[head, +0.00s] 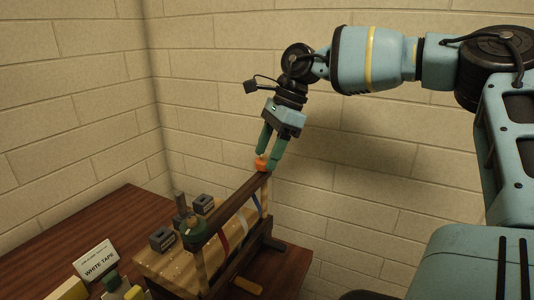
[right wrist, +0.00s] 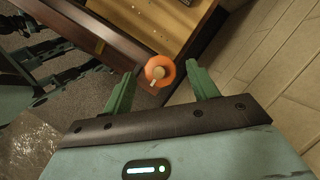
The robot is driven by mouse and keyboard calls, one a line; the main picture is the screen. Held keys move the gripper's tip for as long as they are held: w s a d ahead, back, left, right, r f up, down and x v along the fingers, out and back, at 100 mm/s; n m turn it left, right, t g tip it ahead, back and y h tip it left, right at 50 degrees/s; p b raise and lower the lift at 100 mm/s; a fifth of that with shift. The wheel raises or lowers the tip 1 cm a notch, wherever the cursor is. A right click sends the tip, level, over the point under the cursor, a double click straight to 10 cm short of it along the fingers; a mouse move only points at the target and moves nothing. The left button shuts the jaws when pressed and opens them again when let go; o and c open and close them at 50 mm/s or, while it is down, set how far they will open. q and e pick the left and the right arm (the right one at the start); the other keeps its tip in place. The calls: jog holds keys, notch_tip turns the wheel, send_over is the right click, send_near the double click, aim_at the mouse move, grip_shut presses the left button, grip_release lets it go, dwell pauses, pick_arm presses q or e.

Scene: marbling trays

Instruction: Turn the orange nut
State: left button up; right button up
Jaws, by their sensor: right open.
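The orange nut (head: 261,165) sits at the far end of a dark wooden top bar (head: 228,204) on a frame. In the right wrist view the nut (right wrist: 153,64) is round, with a pale centre and a small white mark at its edge. My right gripper (head: 267,156) points down over it, open. In the wrist view the two green fingertips (right wrist: 160,82) stand on either side of the nut, with gaps showing on both sides. The fingers partly hide the nut in the head view. My left gripper is not recognisable in either view.
Below the bar, red, white and blue strips hang in the frame. A WHITE TAPE card (head: 95,261) stands on the brown table (head: 100,222). Brick walls (head: 390,190) rise behind.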

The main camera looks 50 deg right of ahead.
jog(key=shift+w+a+f, duration=0.1)
jog(key=shift+a+f, duration=0.1)
jog(key=shift+f, duration=0.3)
jog(key=c, duration=1)
jog(key=shift+m, duration=0.3)
